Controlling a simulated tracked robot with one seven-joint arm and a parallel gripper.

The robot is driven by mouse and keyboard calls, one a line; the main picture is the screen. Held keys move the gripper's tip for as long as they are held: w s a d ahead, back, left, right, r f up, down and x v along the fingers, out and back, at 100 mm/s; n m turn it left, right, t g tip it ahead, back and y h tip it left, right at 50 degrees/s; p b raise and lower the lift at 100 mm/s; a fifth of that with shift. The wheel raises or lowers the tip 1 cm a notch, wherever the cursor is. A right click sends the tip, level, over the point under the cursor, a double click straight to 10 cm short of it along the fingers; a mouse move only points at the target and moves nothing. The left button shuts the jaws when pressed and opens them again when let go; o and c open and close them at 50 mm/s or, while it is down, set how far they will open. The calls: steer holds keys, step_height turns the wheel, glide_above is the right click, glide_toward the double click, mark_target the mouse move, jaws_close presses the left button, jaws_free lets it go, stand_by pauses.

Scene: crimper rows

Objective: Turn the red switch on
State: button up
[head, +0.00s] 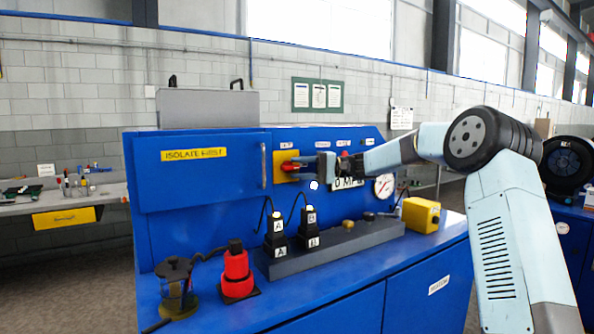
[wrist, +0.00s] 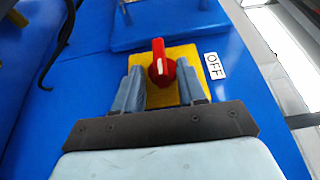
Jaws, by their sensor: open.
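The red switch (wrist: 158,62) is a rotary knob with a white pointer line, on a yellow plate (wrist: 186,70) fixed to the blue panel. In the wrist view its pointer is close to upright in the picture, and a white OFF label (wrist: 214,66) sits to the right of the plate. My gripper (wrist: 155,88) is open, with one blue-grey finger on each side of the knob. I cannot tell whether the fingers touch it. In the head view the red switch (head: 289,167) shows on its yellow plate (head: 280,158), at the tip of my gripper (head: 305,166).
Below the panel, the blue bench holds a grey block (head: 335,246) with black plugs (head: 276,232), a red bottle-shaped part (head: 237,274), a dark glass-sided canister (head: 177,285) and a yellow box (head: 421,215). A gauge (head: 384,187) sits right of my gripper. A cabinet door (head: 200,172) is at left.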

steer(key=w+d, duration=0.2)
steer(key=d, duration=1)
steer(key=shift+w+d+f, duration=0.2)
steer(key=shift+w+d, duration=0.1)
steer(key=shift+d, duration=0.05)
steer(key=s+a+f+m+t+h, duration=0.15)
steer(key=s+h, duration=0.25)
steer(key=s, duration=0.5)
steer(key=s+a+f+t+h, duration=0.1)
steer(key=s+a+h, duration=0.3)
steer(key=s, duration=0.6)
steer(key=s+d+f+t+h, duration=0.2)
steer(key=s+d, duration=0.4)
steer(key=s, duration=0.3)
steer(key=s+d+f+t+h, duration=0.2)
steer(key=s+d, duration=0.4)
steer(key=s, duration=0.4)
steer(key=s+d+f+t+h, duration=0.2)
steer(key=s+d+h, duration=0.3)
steer(key=s, duration=0.5)
steer(key=shift+d+f+m+h, duration=0.4)
steer(key=shift+d+f, duration=0.25)
steer(key=shift+d, duration=0.25)
steer(key=shift+t, duration=0.25)
